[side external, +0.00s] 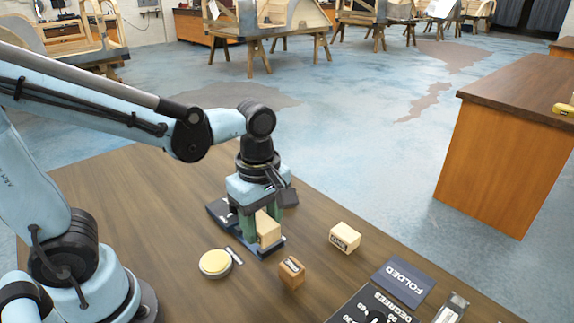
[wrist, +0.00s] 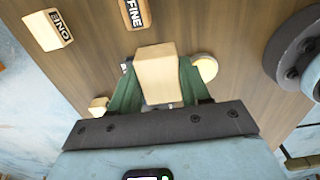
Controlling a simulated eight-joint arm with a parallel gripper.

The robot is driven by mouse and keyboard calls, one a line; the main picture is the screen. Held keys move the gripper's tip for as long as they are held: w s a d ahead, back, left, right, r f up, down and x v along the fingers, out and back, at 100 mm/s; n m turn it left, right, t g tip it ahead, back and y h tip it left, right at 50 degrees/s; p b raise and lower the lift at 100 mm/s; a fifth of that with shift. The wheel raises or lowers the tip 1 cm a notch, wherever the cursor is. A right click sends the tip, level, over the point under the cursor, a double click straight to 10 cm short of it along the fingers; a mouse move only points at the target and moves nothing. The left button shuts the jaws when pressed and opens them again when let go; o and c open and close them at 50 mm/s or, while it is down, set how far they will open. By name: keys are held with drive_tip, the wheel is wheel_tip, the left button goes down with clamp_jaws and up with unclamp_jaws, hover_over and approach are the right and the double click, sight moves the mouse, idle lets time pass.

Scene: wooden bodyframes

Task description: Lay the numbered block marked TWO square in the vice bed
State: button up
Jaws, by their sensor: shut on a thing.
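My gripper (side external: 267,226) is shut on a pale wooden block (side external: 268,230), gripped between its green fingers. The held block also shows in the wrist view (wrist: 157,75); I cannot read a number on it in either view. A dark blue vice (side external: 273,248) shows below my gripper in the side view, mostly hidden by the gripper and block. I cannot tell whether the block touches its bed. A block marked ONE (side external: 345,238) lies on the table to the right, and it also shows at the upper left of the wrist view (wrist: 47,30).
A brown block with a dark label (side external: 291,272) stands in front of the vice. A round yellow-topped item (side external: 215,263) lies to its left. Table left of the disc is clear.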

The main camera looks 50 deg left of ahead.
drive_tip(key=w+a+f, duration=0.1)
drive_tip(key=a, duration=0.1)
drive_tip(key=w+a+f, duration=0.1)
drive_tip(key=a+f, duration=0.1)
drive_tip(key=a, duration=0.1)
drive_tip(key=w+a+f, duration=0.2)
drive_tip(key=shift+a, duration=0.2)
drive_tip(key=shift+f, duration=2)
drive_tip(key=shift+f, duration=0.15)
drive_tip(key=o, duration=1.1)
drive_tip(key=shift+o, duration=0.2)
wheel_tip(320, 180, up, 13)
drive_tip(key=s+d+m+t, duration=0.1)
drive_tip(key=m+t, duration=0.6)
drive_tip(key=m, duration=1.1)
drive_tip(key=shift+s+d, duration=0.4)
drive_tip(key=shift+s, duration=0.4)
